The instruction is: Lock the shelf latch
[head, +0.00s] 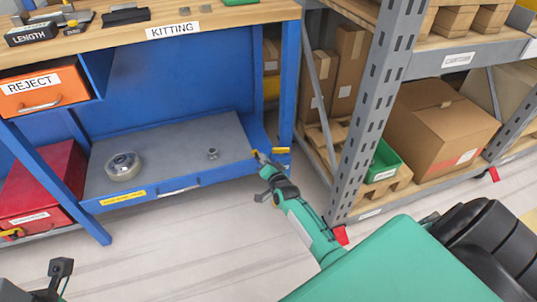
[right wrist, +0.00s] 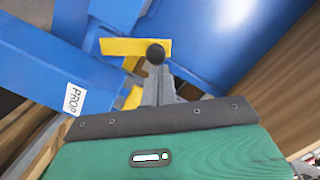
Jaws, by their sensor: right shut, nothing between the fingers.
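The shelf latch (head: 281,150) is a small yellow piece at the right end of the blue bench's lower shelf (head: 175,135). In the right wrist view it is a yellow bar (right wrist: 122,46) with a round black knob at its right end, against blue metal. My right gripper (head: 262,156) is shut and empty, at the shelf's front right corner beside the latch. In the right wrist view its grey fingers (right wrist: 158,85) point at the knob and overlap it from below; I cannot tell whether they touch. My left gripper (head: 62,268) is at the bottom left, away from the shelf; its jaws are unclear.
A round metal part (head: 123,166) and a small metal piece (head: 213,153) lie on the shelf. A red box (head: 38,190) stands left of it, an orange REJECT bin (head: 45,90) above. A grey rack post (head: 375,110) rises close on the right. The floor in front is clear.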

